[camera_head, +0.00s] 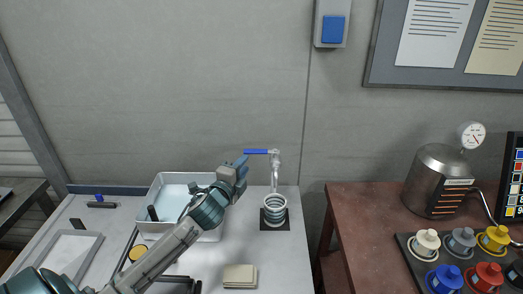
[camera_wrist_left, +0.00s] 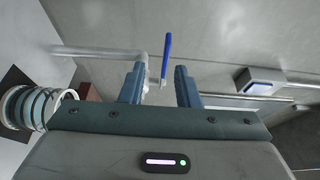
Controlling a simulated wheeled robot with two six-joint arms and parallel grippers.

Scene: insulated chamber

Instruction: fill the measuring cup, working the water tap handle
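The water tap (camera_head: 275,166) stands by the wall, its blue handle (camera_head: 256,151) pointing left. A ringed, clear-looking measuring cup (camera_head: 275,209) stands below it on a dark square mat (camera_head: 284,225); it also shows in the left wrist view (camera_wrist_left: 26,108). I cannot tell its water level or whether water runs. My left gripper (camera_head: 242,161) is just left of the tap, close to the handle. In the left wrist view my left gripper (camera_wrist_left: 160,84) has its fingers apart, with the blue handle (camera_wrist_left: 167,55) showing through the gap. I cannot tell whether they touch. My right gripper is out of view.
A white basin (camera_head: 170,186) stands behind my left arm. A beige block (camera_head: 240,276) lies near the front of the white table. A separate brown table (camera_head: 365,205) at right holds a metal vessel (camera_head: 436,182) and several coloured knobs. A blue switch (camera_head: 333,29) is on the wall.

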